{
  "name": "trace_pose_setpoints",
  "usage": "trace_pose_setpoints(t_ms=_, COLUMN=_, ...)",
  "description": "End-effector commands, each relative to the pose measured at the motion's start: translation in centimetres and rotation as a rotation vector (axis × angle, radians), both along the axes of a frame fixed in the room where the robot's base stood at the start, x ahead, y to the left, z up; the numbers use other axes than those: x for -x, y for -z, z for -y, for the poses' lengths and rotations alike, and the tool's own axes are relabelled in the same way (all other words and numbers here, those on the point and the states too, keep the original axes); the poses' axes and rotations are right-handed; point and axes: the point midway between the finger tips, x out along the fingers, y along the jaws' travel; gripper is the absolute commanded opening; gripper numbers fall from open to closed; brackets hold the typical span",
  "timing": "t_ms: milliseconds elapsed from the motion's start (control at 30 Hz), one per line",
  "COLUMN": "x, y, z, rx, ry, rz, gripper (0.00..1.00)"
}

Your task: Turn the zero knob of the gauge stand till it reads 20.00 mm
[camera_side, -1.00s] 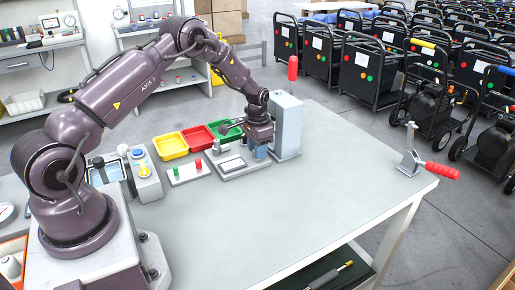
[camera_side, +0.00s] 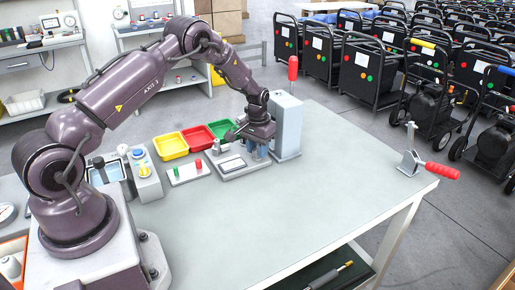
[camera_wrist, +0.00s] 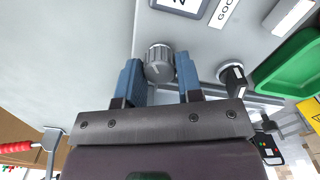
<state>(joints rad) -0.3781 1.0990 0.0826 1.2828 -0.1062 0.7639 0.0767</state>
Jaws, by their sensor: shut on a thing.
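The zero knob (camera_wrist: 158,62) is a ridged grey cylinder on a pale grey face in the wrist view. The blue fingers of my gripper (camera_wrist: 159,75) are on either side of it and shut on it. In the side view my gripper (camera_side: 256,150) is low over the grey gauge stand (camera_side: 237,171), and it hides the knob. A display (camera_wrist: 181,4) is cut off at the top edge of the wrist view, so I cannot read the value.
A grey column (camera_side: 287,130) with a red handle stands right beside my gripper. Yellow (camera_side: 170,146), red (camera_side: 197,137) and green (camera_side: 222,128) trays lie behind and left. A toggle clamp (camera_side: 412,160) is at the right table edge. The table's front is clear.

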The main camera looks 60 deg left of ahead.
Motion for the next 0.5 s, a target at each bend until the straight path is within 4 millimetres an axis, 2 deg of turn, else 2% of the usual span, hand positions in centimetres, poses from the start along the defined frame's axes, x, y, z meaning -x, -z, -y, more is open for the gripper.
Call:
trace_pose_setpoints(t_ms=200, x=-0.02, y=-0.13, z=0.01, rx=0.000, ry=0.001, rz=-0.001, gripper=0.10)
trace_pose_setpoints(t_ms=233, x=-0.02, y=-0.13, z=0.01, rx=0.000, ry=0.001, rz=-0.001, gripper=0.38)
trace_pose_setpoints(t_ms=300, x=-0.02, y=-0.12, z=0.01, rx=0.000, ry=0.002, rz=-0.001, gripper=0.54)
trace_pose_setpoints(t_ms=333, x=-0.02, y=-0.11, z=0.01, rx=0.000, ry=0.002, rz=-0.001, gripper=0.59)
trace_pose_setpoints(t_ms=500, x=0.00, y=-0.06, z=0.01, rx=0.000, ry=0.002, rz=-0.001, gripper=0.59)
